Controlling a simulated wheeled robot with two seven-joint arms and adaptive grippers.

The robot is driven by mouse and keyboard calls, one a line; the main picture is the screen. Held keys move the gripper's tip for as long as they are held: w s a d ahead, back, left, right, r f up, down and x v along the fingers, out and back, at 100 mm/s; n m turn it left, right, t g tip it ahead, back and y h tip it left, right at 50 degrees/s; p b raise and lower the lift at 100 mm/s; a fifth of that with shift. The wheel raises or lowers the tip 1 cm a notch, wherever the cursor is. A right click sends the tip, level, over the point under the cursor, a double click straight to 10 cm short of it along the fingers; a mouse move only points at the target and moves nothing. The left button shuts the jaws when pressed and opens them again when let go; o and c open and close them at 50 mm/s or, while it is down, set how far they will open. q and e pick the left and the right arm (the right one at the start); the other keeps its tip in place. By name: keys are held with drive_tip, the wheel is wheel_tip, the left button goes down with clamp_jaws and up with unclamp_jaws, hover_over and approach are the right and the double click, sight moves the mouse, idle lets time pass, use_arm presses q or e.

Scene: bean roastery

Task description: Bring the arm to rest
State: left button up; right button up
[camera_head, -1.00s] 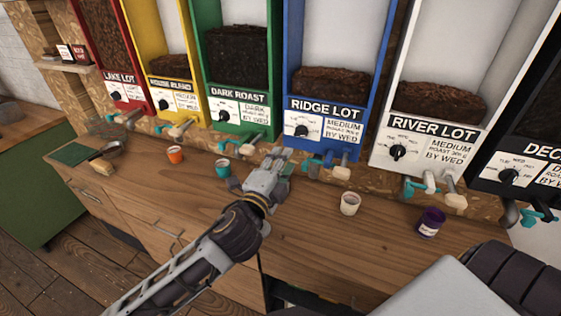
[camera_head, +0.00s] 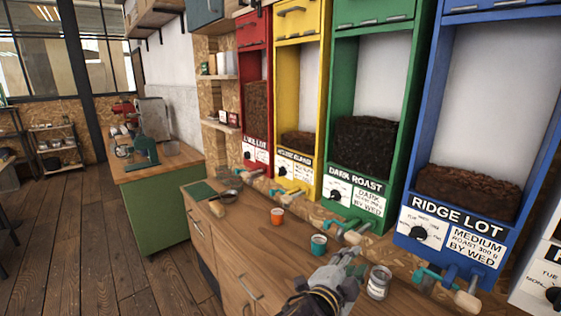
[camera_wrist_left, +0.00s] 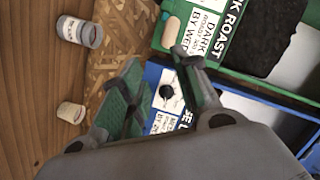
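My left gripper (camera_head: 347,262) reaches in from the bottom of the head view, over the wooden counter (camera_head: 235,240). The left wrist view shows its two green-padded fingers (camera_wrist_left: 158,62) spread apart with nothing between them. A grey labelled jar (camera_head: 378,282) stands upright on the counter just right of the gripper in the head view. The jar also shows in the wrist view (camera_wrist_left: 80,31), apart from the fingers, with a cream cup (camera_wrist_left: 70,112) below it. My right gripper is in neither current view.
An orange cup (camera_head: 277,216) and a teal cup (camera_head: 318,244) stand on the counter. Tall bean dispensers, including a green one (camera_head: 343,187) and a blue one (camera_head: 413,240), line its back, with spouts and handles jutting out. Open floor (camera_head: 60,240) lies to the left.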

use_arm(q)
drive_tip(key=s+a+f+n+g+y, duration=0.1)
drive_tip(key=a+f+n+g+y, duration=0.15)
drive_tip(key=a+f+n, duration=0.55)
drive_tip(key=s+a+f+n+g+y, duration=0.15)
drive_tip(key=a+f+y, duration=0.25)
drive_tip(key=a+f, duration=0.55)
drive_tip(key=s+a+f+n+g+y, duration=0.25)
drive_tip(key=s+a+f+n, duration=0.2)
drive_tip(key=s+a, duration=0.5)
drive_tip(key=s+a+f+n+g+y, duration=0.1)
drive_tip(key=s+a+f+n+g, duration=0.35)
drive_tip(key=a, duration=0.75)
drive_tip(key=s+f+m, duration=0.1)
drive_tip(key=s+f, duration=0.1)
drive_tip(key=f, duration=1.4)
drive_tip(key=s+f+m, duration=0.1)
drive_tip(key=s+f, duration=0.1)
drive_tip(key=f, duration=1.5)
drive_tip(key=s+a+f, duration=0.2)
drive_tip(key=s+f, duration=0.8)
drive_tip(key=s, duration=0.1)
drive_tip(key=s+a+f+g, duration=0.1)
drive_tip(key=s+a+f, duration=0.1)
drive_tip(key=s+f, duration=0.8)
drive_tip(key=shift+s+f, duration=0.2)
drive_tip(key=shift+s, duration=0.65)
drive_tip(key=shift+a, duration=0.1)
